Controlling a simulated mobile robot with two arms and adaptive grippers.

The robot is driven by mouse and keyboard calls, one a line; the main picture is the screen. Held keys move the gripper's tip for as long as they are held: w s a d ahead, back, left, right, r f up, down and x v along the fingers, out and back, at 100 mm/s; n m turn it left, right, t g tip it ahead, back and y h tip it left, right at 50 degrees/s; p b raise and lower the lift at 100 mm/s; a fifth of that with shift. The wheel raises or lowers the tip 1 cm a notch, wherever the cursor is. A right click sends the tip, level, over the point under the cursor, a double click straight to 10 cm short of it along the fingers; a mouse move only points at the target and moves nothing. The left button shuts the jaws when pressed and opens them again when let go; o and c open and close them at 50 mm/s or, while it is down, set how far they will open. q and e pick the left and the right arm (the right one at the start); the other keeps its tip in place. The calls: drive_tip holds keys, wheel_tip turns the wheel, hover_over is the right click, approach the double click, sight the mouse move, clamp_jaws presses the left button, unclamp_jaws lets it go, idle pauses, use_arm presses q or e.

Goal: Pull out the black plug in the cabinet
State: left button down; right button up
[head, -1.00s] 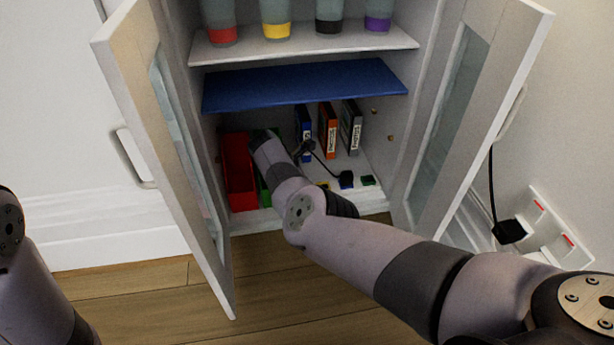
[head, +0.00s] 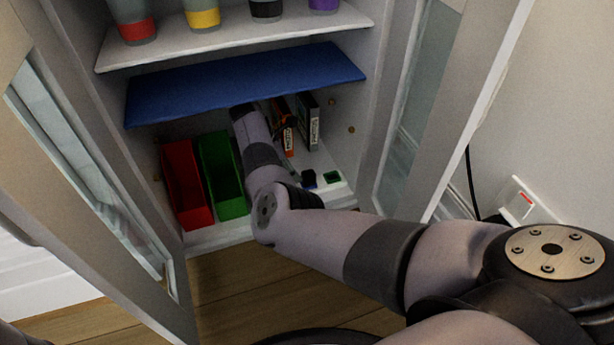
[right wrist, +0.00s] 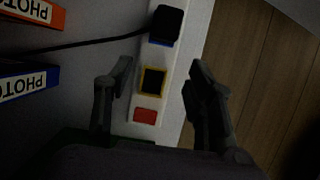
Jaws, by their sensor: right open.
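The black plug (head: 309,179) sits on a blue socket of the white power strip (head: 346,189) at the front of the cabinet's bottom compartment. It also shows at the top of the right wrist view (right wrist: 167,23), its black cord running left. My right gripper (right wrist: 160,65) is open and empty, its fingers apart on either side of the strip near the yellow socket (right wrist: 152,80). The plug lies beyond the fingertips, apart from them. A red socket (right wrist: 145,115) is closer to the wrist. In the head view my right arm hides most of that gripper. My left gripper is out of view.
A red bin (head: 187,185) and a green bin (head: 222,175) stand left of my arm. Orange and grey boxes (head: 308,121) stand behind the strip. A blue shelf (head: 245,82) hangs above. Open glass doors (head: 95,170) flank the cabinet.

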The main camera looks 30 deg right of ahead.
sight(308, 173)
drive_tip(key=d, duration=0.1)
drive_tip(key=d+b, duration=0.1)
drive_tip(key=d, duration=0.1)
drive_tip(key=shift+s+d+f, duration=0.3)
drive_tip(key=shift+s+d, duration=0.05)
drive_tip(key=shift+s, duration=0.05)
drive_tip(key=b+x, duration=0.3)
drive_tip(key=shift+s+d+f, duration=0.1)
drive_tip(key=shift+d+f, duration=0.05)
drive_tip(key=shift+d, duration=0.25)
drive_tip(key=shift+d+f+b, duration=0.3)
drive_tip(key=shift+f+b, duration=0.2)
drive_tip(key=shift+b, duration=0.05)
drive_tip(key=shift+c, duration=0.6)
clamp_jaws()
drive_tip(key=shift+r+p, duration=0.35)
drive_tip(key=shift+r, duration=0.05)
drive_tip(key=shift+r+p, duration=1.55)
drive_tip(key=shift+r, duration=0.5)
